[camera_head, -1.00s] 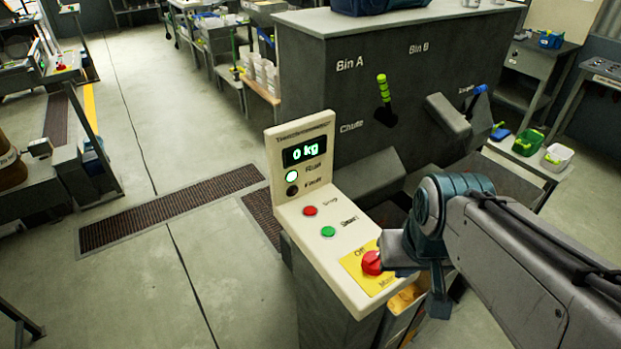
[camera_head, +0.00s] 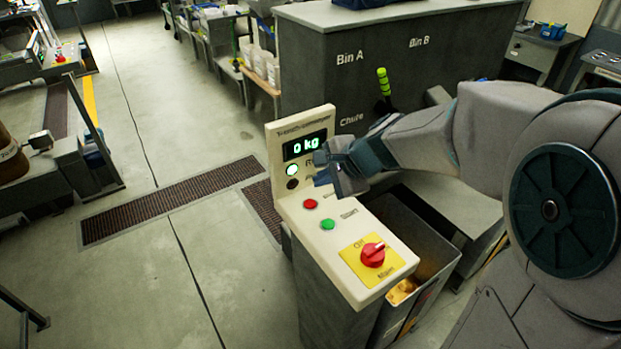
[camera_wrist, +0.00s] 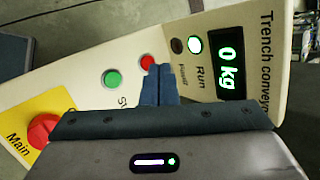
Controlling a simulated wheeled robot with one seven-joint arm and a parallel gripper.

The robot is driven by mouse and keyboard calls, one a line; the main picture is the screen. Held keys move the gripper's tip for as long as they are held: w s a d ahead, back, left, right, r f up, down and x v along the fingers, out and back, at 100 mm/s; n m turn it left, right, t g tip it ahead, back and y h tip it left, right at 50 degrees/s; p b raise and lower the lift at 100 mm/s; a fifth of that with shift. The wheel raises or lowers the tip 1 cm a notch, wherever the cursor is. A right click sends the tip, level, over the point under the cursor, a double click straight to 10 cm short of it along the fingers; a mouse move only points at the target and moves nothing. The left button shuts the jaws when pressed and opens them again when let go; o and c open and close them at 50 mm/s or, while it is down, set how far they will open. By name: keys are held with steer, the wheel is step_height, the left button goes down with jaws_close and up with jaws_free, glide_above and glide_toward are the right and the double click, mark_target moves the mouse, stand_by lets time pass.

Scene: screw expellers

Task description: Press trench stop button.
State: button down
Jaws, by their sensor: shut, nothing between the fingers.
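The cream control panel (camera_head: 349,274) is labelled as the trench conveyor. Its red stop button (camera_head: 310,204) lies on the sloped face above the green start button (camera_head: 327,224). My gripper (camera_head: 318,168) is shut and empty, above the panel's right side, just up and right of the red button. In the wrist view the shut fingertips (camera_wrist: 158,72) overlap the lower edge of the red button (camera_wrist: 147,61); whether they touch cannot be told. The green button (camera_wrist: 112,79) is clear to the left. The display (camera_head: 305,146) reads 0 kg and the Run lamp (camera_head: 291,170) is lit.
A red rotary main switch (camera_head: 373,254) on a yellow plate sits at the panel's near end. A grey cabinet with bin labels (camera_head: 320,90) and a green-handled lever (camera_head: 383,82) stands behind. Open floor lies to the left (camera_head: 200,260).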

mark_target(314, 206)
steer(key=w+a+f+m+t, duration=0.1)
steer(key=w+a+m, duration=0.1)
steer(key=w+m, duration=0.3)
steer(key=shift+w+f, duration=0.4)
steer(key=shift+w, duration=0.2)
step_height(314, 206, down, 9)
steer(key=b, duration=0.7)
steer(key=shift+r+b, duration=0.1)
steer(key=shift+b, duration=0.25)
stand_by(1.1)
steer(key=shift+f+b, duration=0.45)
steer(key=shift+b, duration=0.1)
steer(key=shift+f+b, duration=0.4)
steer(key=shift+b, duration=0.05)
stand_by(0.5)
stand_by(0.3)
steer(key=shift+r+p, duration=0.7)
steer(key=shift+r, duration=0.15)
